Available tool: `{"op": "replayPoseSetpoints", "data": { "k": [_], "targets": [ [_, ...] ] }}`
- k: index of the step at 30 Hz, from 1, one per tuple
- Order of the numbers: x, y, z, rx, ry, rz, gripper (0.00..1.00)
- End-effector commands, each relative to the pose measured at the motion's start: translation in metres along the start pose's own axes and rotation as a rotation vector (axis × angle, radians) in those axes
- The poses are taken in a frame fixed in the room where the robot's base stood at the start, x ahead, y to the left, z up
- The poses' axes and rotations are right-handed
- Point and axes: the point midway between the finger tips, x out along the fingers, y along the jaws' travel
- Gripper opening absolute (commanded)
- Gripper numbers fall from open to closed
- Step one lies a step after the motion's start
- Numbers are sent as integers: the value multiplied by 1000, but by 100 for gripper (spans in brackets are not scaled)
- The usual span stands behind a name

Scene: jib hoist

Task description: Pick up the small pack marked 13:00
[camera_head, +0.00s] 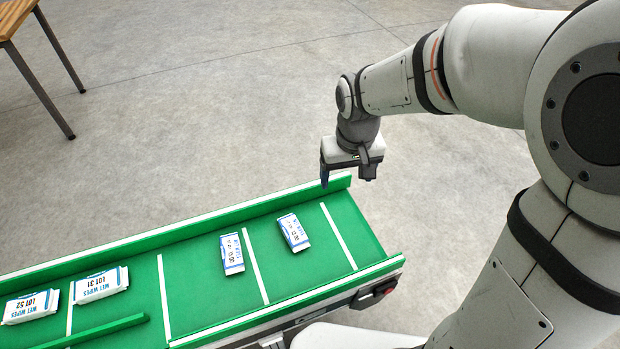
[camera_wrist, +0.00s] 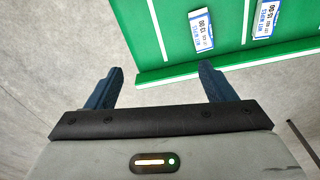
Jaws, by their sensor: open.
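The small pack marked 13:00 (camera_wrist: 201,31) is white and blue and lies flat on a green belt (camera_wrist: 175,50). In the head view it matches the small pack nearest the belt's right end (camera_head: 294,232), where its print is hard to read. Another small pack, marked 15:00 (camera_wrist: 268,18), lies beyond a white line; in the head view it is left of the first (camera_head: 232,254). My gripper (camera_head: 345,178) is open and empty, above and near the belt's far right corner. In the wrist view its fingers (camera_wrist: 160,70) are apart, with the 13:00 pack ahead and to the right.
The belt has raised green side rails (camera_head: 200,225) and white cross lines. Two larger wet-wipes packs (camera_head: 101,284) (camera_head: 32,306) lie at its left. A red button (camera_head: 384,291) is at the near right end. A wooden table (camera_head: 12,18) stands far left; open floor lies behind.

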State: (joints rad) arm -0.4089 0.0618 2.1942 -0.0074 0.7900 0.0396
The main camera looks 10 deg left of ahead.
Motion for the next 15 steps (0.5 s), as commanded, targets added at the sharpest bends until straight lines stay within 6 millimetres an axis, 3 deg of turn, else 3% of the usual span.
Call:
{"op": "replayPoseSetpoints", "data": {
  "k": [1, 6, 10, 15],
  "targets": [
    [52, -19, -11, -48, -22, -4, 76],
    [140, -74, -37, -171, -65, -12, 76],
    [182, -103, -45, -230, -85, -14, 76],
    [206, -118, -48, -260, -95, -14, 76]
  ]
}}
